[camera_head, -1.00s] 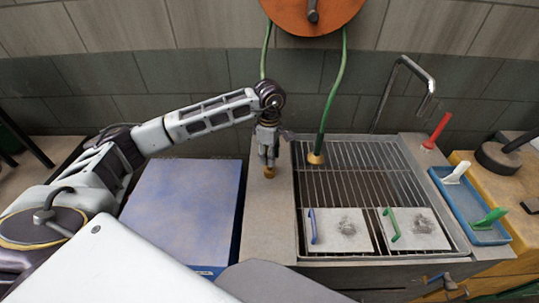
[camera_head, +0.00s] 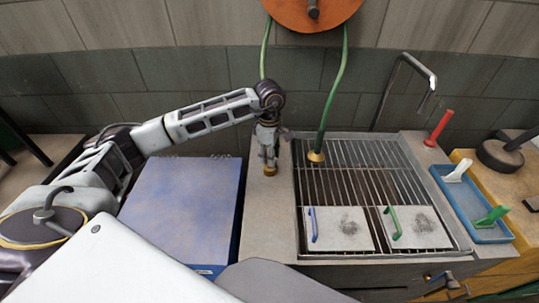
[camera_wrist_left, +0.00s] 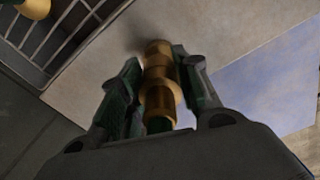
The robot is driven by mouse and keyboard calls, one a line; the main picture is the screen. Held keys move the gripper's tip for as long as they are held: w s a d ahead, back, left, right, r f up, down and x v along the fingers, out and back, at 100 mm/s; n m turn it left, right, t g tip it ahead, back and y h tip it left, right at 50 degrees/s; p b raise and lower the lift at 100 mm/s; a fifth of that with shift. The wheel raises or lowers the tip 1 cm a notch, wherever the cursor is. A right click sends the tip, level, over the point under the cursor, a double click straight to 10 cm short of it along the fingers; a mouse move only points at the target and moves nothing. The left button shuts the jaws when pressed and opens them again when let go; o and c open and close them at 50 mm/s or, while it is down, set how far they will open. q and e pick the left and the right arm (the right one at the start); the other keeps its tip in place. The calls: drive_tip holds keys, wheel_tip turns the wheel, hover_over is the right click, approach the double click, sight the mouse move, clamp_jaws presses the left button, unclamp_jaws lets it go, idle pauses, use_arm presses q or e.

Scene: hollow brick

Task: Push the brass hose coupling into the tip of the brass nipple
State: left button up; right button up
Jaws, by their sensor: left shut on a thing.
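My left gripper (camera_head: 268,160) points down over the stone strip between the blue panel and the grate. It is shut on a brass piece, which I take for the brass hose coupling (camera_wrist_left: 158,100). A bit of green shows below it between the fingers. A brass section, which I take for the brass nipple (camera_wrist_left: 158,56), lies in line beyond a wider collar, towards the counter. I cannot tell whether the two parts are fully joined. In the head view brass (camera_head: 270,171) shows just under the fingertips, at or close to the counter. My right gripper is not in view.
A green hose with a flared brass end (camera_head: 316,157) hangs over the metal grate (camera_head: 350,185), right of my gripper. Two handled plates lie on the grate. A blue tray (camera_head: 462,205) is at right, an orange reel (camera_head: 300,15) above. The blue panel (camera_head: 185,210) is clear.

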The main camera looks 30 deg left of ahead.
use_arm(q)
drive_tip(key=shift+f+b, duration=0.7)
drive_tip(key=shift+f, duration=0.1)
idle(0.8)
drive_tip(key=o, duration=1.2)
drive_tip(key=shift+c, duration=0.2)
drive_tip(key=shift+r, duration=6)
